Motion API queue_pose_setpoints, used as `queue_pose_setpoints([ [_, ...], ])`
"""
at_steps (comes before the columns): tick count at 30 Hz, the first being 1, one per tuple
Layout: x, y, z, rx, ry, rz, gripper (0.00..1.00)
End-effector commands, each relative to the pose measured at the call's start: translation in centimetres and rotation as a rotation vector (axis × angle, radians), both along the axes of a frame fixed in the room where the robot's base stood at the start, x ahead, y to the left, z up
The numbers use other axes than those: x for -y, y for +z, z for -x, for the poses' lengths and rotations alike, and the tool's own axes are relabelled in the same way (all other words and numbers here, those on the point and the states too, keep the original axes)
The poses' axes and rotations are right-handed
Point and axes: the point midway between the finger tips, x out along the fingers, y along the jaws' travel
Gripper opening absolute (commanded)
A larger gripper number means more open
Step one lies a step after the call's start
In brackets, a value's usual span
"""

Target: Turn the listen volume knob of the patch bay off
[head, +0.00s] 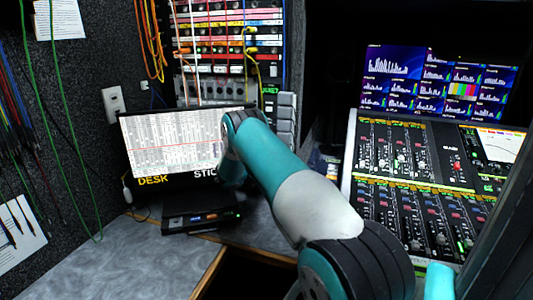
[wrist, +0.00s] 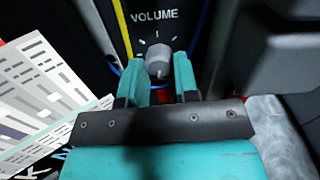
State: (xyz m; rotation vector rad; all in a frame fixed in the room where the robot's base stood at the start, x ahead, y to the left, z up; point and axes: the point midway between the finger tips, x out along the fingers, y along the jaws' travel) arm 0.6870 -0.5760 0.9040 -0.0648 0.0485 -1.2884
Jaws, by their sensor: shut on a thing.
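The listen volume knob (wrist: 156,62) is a small grey knob under the word VOLUME on a black panel in the wrist view. Short white marks ring it. My gripper (wrist: 160,73) has its two teal fingers on either side of the knob and is shut on it. The knob's lower part and the fingertips' contact are partly hidden. In the head view the patch bay (head: 230,45) stands at the back with rows of coloured strips and jacks. My teal and white arm reaches toward its lower part and hides the knob and the gripper there.
A screen (head: 170,142) marked DESK stands left of my arm, with a small black box (head: 200,218) on the desk before it. A mixing console (head: 410,185) is at the right. Cables hang over the patch bay. A dark grey block (wrist: 275,45) is close right of my gripper.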

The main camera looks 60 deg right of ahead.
Motion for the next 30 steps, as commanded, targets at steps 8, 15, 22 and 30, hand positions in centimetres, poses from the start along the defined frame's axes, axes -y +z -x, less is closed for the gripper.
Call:
queue_pose_setpoints([
  [8,-0.14,-0.18,-0.09,-0.138,0.004,0.037,0.05],
  [15,-0.15,-0.22,-0.08,-0.189,0.004,0.051,0.05],
  [22,-0.14,-0.24,-0.06,-0.197,0.004,0.054,0.05],
  [30,-0.14,-0.23,-0.05,-0.197,0.004,0.054,0.42],
])
